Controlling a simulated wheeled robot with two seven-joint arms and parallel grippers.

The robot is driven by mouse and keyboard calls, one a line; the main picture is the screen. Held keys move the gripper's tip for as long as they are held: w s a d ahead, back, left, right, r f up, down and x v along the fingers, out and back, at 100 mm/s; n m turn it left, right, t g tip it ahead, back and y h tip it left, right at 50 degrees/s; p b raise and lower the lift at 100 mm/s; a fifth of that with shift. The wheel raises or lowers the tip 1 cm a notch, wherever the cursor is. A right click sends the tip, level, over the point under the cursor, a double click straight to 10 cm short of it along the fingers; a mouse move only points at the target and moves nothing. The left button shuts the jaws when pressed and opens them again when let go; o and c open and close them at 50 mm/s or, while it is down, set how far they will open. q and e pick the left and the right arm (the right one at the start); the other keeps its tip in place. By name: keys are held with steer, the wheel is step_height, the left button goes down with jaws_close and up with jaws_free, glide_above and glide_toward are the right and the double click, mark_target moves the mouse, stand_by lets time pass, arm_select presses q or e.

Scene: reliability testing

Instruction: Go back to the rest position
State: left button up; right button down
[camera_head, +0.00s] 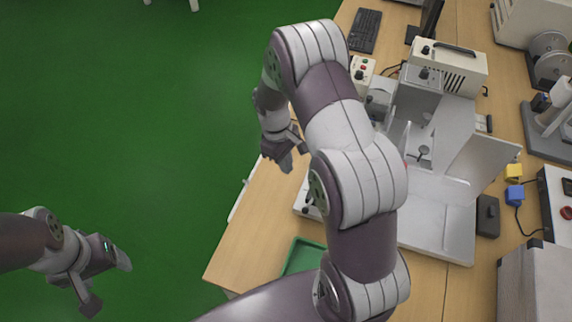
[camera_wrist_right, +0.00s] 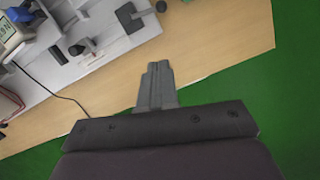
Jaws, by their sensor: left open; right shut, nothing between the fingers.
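My left gripper (camera_head: 108,283) is at the lower left of the head view, above the green floor, with its fingers spread apart and nothing between them. My right arm rises from the bottom, arches over the bench and bends back down. My right gripper (camera_head: 286,163) hangs near the left edge of the wooden bench (camera_head: 250,225). In the right wrist view its fingers (camera_wrist_right: 157,85) are together and empty, above the bench top. No object is held by either gripper.
A grey-white test machine (camera_head: 435,215) stands on the bench right of my right arm. A green tray (camera_head: 303,256) lies near the front, partly behind the arm. A keyboard (camera_head: 365,30) is at the back. The green floor (camera_head: 120,120) on the left is open.

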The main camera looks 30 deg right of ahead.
steer(key=s+a+r+m+t+b, duration=0.1)
steer(key=s+a+r+m, duration=0.1)
steer(key=s, duration=0.4)
steer(key=s+a+r+m+t+y+b, duration=0.1)
steer(key=s+a+r+m+t, duration=0.1)
steer(key=s+a+r, duration=0.3)
step_height(320, 180, up, 2)
steer(key=shift+s+a+r+m, duration=0.2)
steer(key=shift+s+a+m, duration=0.15)
steer(key=shift+s, duration=0.45)
steer(key=shift+w, duration=0.1)
